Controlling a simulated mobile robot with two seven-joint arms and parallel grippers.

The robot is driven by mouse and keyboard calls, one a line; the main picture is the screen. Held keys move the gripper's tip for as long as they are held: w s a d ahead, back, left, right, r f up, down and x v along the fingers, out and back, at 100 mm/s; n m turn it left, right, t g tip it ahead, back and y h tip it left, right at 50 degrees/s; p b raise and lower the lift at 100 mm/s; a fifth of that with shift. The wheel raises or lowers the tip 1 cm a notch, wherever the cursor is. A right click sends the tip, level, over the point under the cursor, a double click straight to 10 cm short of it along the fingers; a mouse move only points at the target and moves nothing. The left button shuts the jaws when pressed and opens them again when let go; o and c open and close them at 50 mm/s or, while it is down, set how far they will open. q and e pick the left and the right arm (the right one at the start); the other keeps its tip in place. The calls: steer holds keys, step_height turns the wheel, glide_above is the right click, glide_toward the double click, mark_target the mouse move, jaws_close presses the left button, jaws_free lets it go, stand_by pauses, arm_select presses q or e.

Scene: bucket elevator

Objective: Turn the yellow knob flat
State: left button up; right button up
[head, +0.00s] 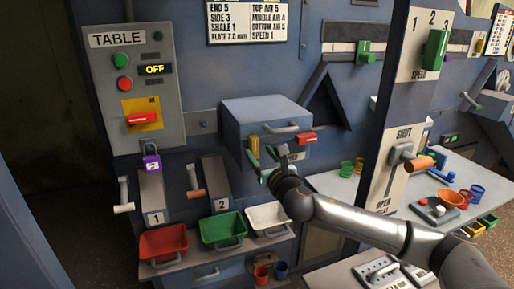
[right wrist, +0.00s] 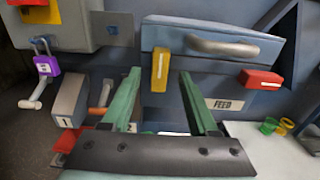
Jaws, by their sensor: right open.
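The yellow knob (head: 254,146) stands upright on the front of the blue-grey box (head: 262,112), at the left end of its face. In the right wrist view the yellow knob (right wrist: 160,70) is long side vertical, with a pale line down it. My right gripper (head: 262,160) is open, with green fingers. In the right wrist view its fingertips (right wrist: 160,84) lie to the left and right of the knob with gaps on both sides; I cannot tell how far in front of it they are. The gripper looks empty. My left gripper is not in view.
The box has a grey bar handle (right wrist: 222,46) and a red knob (right wrist: 261,79) lying flat at right, above a FEED label (right wrist: 225,104). A purple padlock (head: 152,162) hangs at left. Red (head: 163,242), green (head: 223,230) and white (head: 266,216) bins stand below.

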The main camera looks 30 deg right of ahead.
mark_target(254, 147)
steer(key=shift+x, duration=1.5)
steer(key=shift+c, duration=0.3)
jaws_close()
